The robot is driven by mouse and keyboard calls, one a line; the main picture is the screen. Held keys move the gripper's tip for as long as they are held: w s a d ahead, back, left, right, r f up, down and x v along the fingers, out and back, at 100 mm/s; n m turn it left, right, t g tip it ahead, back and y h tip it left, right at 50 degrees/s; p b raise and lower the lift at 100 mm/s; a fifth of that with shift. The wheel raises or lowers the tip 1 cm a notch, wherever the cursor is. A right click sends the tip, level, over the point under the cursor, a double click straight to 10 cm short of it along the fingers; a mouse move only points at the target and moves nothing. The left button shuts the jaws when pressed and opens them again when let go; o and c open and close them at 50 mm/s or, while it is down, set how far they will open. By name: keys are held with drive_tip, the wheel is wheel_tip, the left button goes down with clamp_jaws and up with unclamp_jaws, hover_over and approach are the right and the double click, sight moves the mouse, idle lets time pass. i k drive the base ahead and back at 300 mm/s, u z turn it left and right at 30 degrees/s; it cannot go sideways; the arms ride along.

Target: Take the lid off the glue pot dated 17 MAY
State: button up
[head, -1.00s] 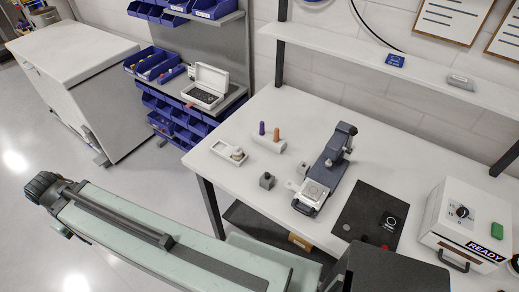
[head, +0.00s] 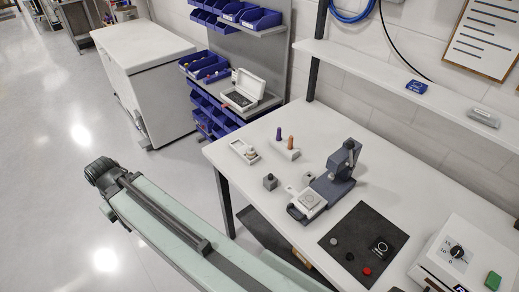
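I cannot make out a glue pot or a 17 MAY date in this view. My gripper's fingers are not in view. A pale green beam of my own body runs in from the lower middle to the left, over the floor in front of the workbench (head: 420,165). Small items on the bench are a grey knobbed block (head: 270,182), a white holder (head: 284,153) with a purple and an orange upright piece, and a white tray-like fixture (head: 244,152). Any writing on them is too small to read.
A dark lever press (head: 338,178) stands mid-bench. Beside it lies a black mat (head: 345,232) with small round pieces, one red (head: 367,271). A white control box (head: 465,250) is at right. Blue bins (head: 208,68) and a white cabinet (head: 145,55) stand behind. Floor at left is clear.

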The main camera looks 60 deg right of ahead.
sight(251, 150)
drive_tip(key=u, duration=0.1)
drive_tip(key=i, duration=0.95)
drive_tip(key=z, duration=0.1)
